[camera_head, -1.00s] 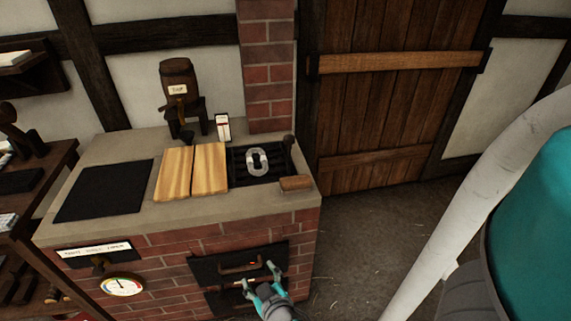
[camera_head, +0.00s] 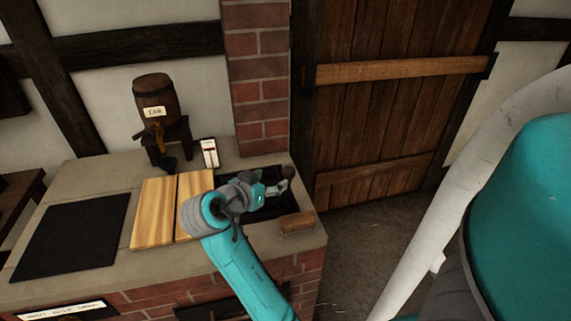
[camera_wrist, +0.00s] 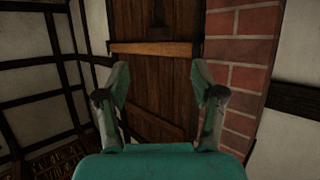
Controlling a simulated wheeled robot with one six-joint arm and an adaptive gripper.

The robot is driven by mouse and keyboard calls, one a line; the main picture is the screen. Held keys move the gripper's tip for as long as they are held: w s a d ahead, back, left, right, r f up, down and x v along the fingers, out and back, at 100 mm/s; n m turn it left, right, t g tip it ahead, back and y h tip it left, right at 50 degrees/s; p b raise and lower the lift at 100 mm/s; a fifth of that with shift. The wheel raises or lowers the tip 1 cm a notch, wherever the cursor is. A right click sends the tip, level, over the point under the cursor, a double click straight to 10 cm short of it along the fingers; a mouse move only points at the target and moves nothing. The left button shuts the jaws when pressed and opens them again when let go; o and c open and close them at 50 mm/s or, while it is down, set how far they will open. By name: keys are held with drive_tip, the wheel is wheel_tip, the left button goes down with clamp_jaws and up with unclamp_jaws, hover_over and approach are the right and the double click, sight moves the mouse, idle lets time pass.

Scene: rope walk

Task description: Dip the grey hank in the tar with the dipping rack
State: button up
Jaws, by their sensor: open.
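The dark dipping rack (camera_head: 262,209) sits in the right end of the brick hearth top, partly behind my arm. Its wooden handle (camera_head: 297,223) points to the front right. The grey hank is not visible now; my arm covers the part of the rack where it lay. My gripper (camera_head: 283,184) is over the rack's right side, near a dark knob (camera_head: 288,171). In the wrist view my gripper (camera_wrist: 161,75) is open, with nothing between its fingers. I see no tar surface.
A keg labelled TAR (camera_head: 155,100) stands at the back of the hearth top. A small white card (camera_head: 209,152) is beside it. Two wooden boards (camera_head: 154,212) and a black plate (camera_head: 72,230) lie left of the rack. The brick chimney (camera_head: 258,80) and plank door (camera_head: 390,120) are behind.

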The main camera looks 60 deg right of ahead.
sight(287, 171)
drive_tip(key=x, duration=1)
drive_tip(key=shift+d+f, duration=0.15)
drive_tip(key=shift+d, duration=0.2)
